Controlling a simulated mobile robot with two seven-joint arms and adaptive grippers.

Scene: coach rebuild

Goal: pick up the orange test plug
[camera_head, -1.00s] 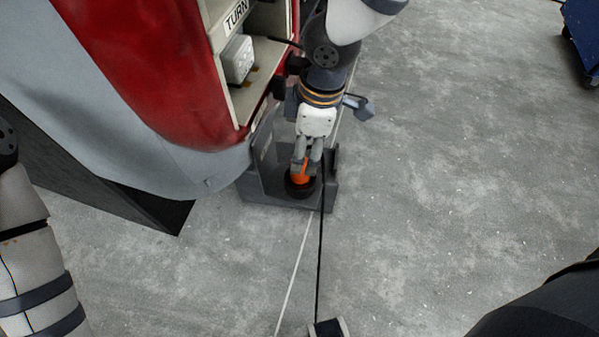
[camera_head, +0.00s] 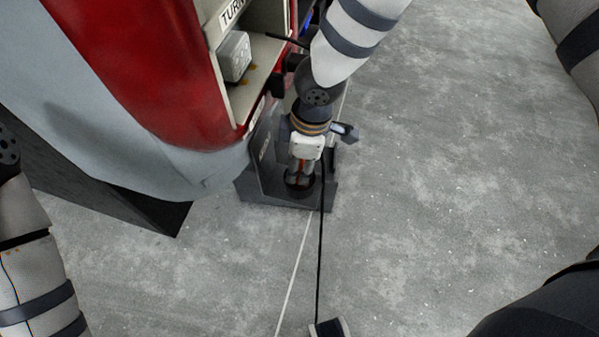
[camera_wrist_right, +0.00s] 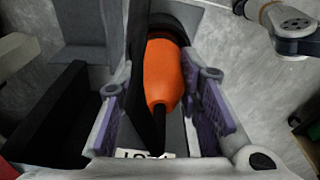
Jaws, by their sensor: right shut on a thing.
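The orange test plug (camera_wrist_right: 163,72) shows in the right wrist view with a black collar at its far end. In the head view only a sliver of its orange shows between my fingers. My right gripper (camera_head: 299,178) reaches down into the grey open-topped holder (camera_head: 262,197) and is shut on the plug. In the right wrist view its purple-padded fingers stand on either side of the plug, and a black strip crosses in front. The plug's lower end is hidden. My left arm shows at the left edge, but its gripper is out of view.
The red and grey coach body (camera_head: 150,90) stands close on the left. An open compartment with a white box (camera_head: 235,55) and a "TURN" label is above the holder. A black cable (camera_head: 321,245) runs along the floor. Bare concrete floor (camera_head: 450,180) lies to the right.

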